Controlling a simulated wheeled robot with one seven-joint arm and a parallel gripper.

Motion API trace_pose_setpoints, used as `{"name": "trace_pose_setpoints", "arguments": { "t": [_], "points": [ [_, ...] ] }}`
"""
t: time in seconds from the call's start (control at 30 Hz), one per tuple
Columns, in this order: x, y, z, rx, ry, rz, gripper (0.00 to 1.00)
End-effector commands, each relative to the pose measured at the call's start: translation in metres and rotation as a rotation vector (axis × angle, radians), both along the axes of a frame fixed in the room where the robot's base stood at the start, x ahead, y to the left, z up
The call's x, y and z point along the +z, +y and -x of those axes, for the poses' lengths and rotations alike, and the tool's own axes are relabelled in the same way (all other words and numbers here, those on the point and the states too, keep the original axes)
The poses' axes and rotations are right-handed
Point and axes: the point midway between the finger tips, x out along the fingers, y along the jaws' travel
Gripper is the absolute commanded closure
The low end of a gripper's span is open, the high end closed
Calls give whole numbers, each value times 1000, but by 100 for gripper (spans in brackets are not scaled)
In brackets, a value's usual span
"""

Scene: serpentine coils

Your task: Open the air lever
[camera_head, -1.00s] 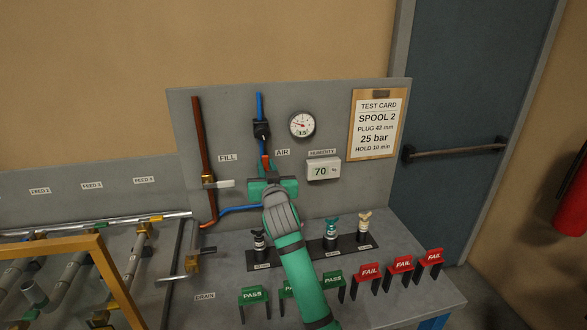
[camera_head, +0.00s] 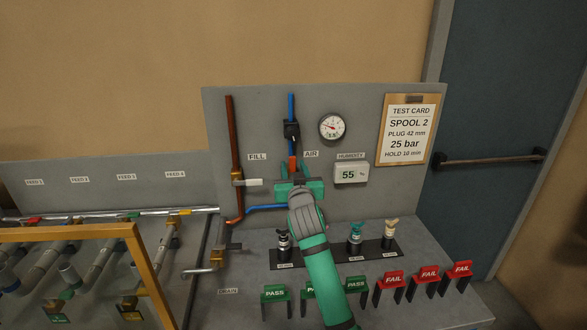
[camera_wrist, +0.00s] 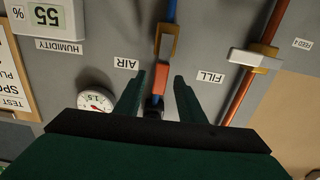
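The air lever (camera_head: 293,163) is a short orange-red handle lying along the blue pipe (camera_head: 291,110), under the black block and beside the AIR label (camera_head: 311,154). The wrist view, which is upside down, shows the lever (camera_wrist: 160,80) running in line with the pipe beside a brass valve body (camera_wrist: 167,42). My gripper (camera_head: 300,186) is at the panel at the lower end of the lever. In the wrist view its two dark green fingers (camera_wrist: 157,90) are apart, one on each side of the lever, with visible gaps. The head view hides the fingertips.
The FILL valve with its white handle (camera_head: 252,182) is left of my gripper. A gauge (camera_head: 332,126) and a humidity display (camera_head: 351,173) reading 55 are to the right. Plugs on a black strip (camera_head: 337,253) and PASS and FAIL tags stand on the bench below.

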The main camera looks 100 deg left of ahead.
Motion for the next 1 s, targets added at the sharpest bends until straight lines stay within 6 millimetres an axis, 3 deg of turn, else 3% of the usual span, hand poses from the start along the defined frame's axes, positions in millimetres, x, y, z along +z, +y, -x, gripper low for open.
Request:
{"name": "trace_pose_setpoints", "arguments": {
  "t": [0.27,0.7,1.0],
  "points": [
    [1,-8,2,6,2,-3,64],
    [1,-81,-19,2,3,-1,64],
    [0,-104,-26,-1,1,0,64]
  ]
}}
